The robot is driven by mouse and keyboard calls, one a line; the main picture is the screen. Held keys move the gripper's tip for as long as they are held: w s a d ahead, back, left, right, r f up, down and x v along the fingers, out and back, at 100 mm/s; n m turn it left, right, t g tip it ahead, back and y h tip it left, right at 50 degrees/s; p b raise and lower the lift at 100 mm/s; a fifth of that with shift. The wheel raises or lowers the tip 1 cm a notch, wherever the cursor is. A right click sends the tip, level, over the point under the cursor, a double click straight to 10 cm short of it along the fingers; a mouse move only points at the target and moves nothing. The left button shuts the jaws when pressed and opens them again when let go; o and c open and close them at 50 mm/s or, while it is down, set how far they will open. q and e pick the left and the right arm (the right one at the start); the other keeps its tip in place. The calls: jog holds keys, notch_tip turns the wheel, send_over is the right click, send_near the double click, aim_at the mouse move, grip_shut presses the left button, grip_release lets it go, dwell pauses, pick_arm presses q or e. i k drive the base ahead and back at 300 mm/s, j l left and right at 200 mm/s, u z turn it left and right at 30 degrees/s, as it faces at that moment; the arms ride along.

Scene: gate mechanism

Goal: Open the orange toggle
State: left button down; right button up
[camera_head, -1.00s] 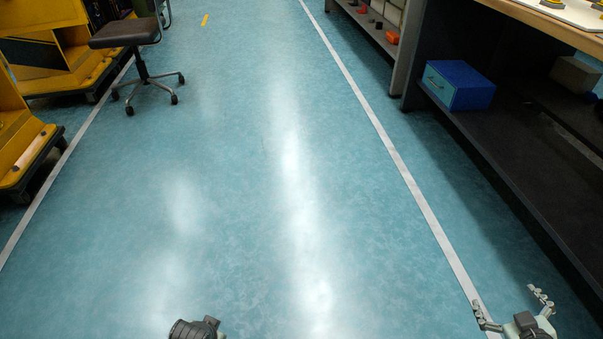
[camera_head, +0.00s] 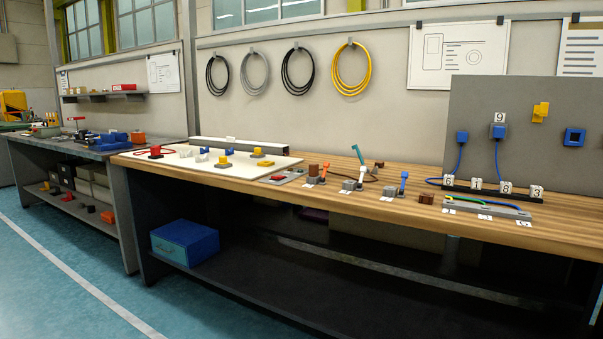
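The orange toggle (camera_head: 324,171) is a small orange lever on the wooden workbench top, right beside a brown block (camera_head: 313,170). It looks tilted, but it is too small to tell its exact position. Neither of my grippers is in view.
The wooden workbench (camera_head: 560,235) runs along the wall. A white board (camera_head: 200,168) with coloured pieces lies left of the toggles, and a grey panel (camera_head: 545,130) stands at the right. A blue box (camera_head: 184,242) sits on the lower shelf. Blue floor (camera_head: 50,290) is clear in front.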

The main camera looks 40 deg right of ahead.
aim_at(326, 165)
jog(key=k+l, duration=0.1)
jog(key=l, duration=0.4)
jog(key=l+u, duration=0.1)
jog(key=l, duration=0.35)
jog(key=k+l, duration=0.15)
jog(key=l, duration=0.35)
jog(key=k+l+u, duration=0.1)
jog(key=l, duration=0.4)
